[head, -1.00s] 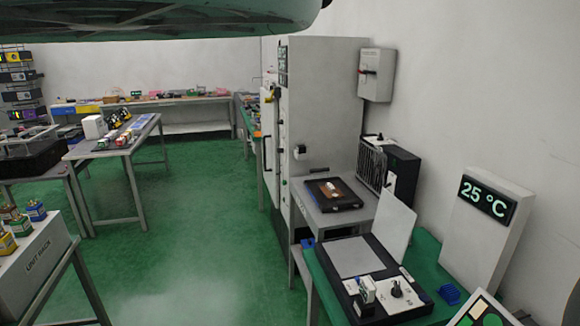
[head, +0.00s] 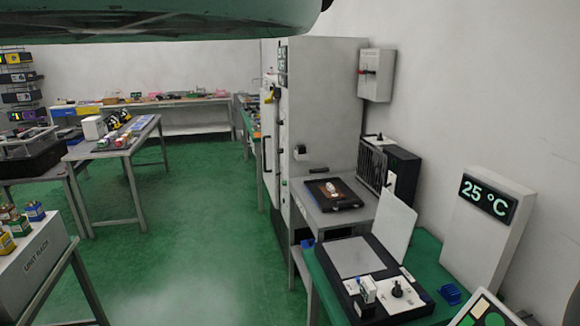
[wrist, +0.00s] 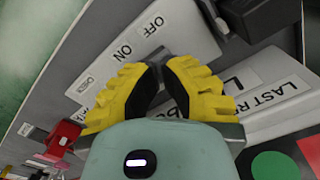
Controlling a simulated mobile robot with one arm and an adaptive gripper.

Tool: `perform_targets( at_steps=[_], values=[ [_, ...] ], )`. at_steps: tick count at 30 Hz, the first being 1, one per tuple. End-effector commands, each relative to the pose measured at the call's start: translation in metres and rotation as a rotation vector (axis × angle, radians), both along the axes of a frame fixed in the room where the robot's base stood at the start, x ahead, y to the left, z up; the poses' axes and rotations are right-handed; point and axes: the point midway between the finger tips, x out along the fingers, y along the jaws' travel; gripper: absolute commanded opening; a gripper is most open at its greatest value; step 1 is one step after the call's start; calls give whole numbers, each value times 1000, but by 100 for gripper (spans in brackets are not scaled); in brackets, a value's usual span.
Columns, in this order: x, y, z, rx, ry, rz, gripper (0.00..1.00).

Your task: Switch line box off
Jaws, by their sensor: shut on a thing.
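In the wrist view a pale grey plate (wrist: 185,35) carries the words ON and OFF, with OFF farther up. It appears to be the line box's switch face. My gripper (wrist: 162,72) has yellow fingers with black pads and lies over this plate, its tips close below the OFF and ON labels. It is shut on the line box lever, which the fingers and gripper body mostly hide. More lettering beside the fingers is partly covered. My gripper does not show in the head view, and I cannot pick out the line box there.
In the head view a grey cabinet (head: 330,110) stands beside benches; the green floor (head: 190,220) is clear.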

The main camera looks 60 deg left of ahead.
Motion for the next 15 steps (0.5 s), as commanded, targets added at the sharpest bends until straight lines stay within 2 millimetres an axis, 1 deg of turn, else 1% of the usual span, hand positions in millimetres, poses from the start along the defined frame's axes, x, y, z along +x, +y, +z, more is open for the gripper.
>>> perform_targets(
  at_steps=[3, 8, 15],
  values=[
    [0, -1, -2, -1, 0, -2, 0],
    [0, -1, 1, -1, -1, -2, 0],
    [1, -1, 19, -2, -1, -2, 0]
  ],
)
